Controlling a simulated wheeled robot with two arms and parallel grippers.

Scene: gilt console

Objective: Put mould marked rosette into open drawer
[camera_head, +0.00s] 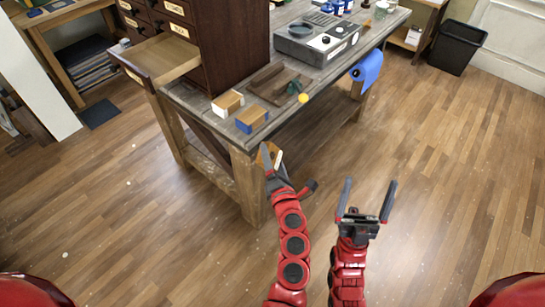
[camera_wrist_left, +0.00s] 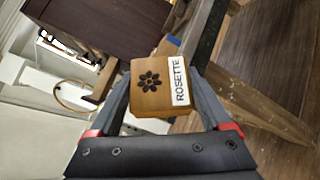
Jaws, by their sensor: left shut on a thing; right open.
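The mould marked rosette (camera_wrist_left: 150,88) is a wooden block with a dark flower and a white label reading ROSETTE. My left gripper (camera_head: 270,160) is shut on it, and the mould (camera_head: 268,154) shows between the fingers in front of the table's near end, apart from the table. The open drawer (camera_head: 160,60) sticks out from the dark cabinet (camera_head: 232,45) at the upper left, and its visible floor is bare. It lies above and left of my left gripper in the head view. My right gripper (camera_head: 367,200) is open and empty over the floor.
Two small blocks, one with a white side (camera_head: 228,103) and one with a blue side (camera_head: 252,118), stand on the table's near end (camera_head: 215,122). Behind them are a brown board (camera_head: 272,90) and a grey device (camera_head: 318,42). A blue roll (camera_head: 368,70) hangs at the right edge.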

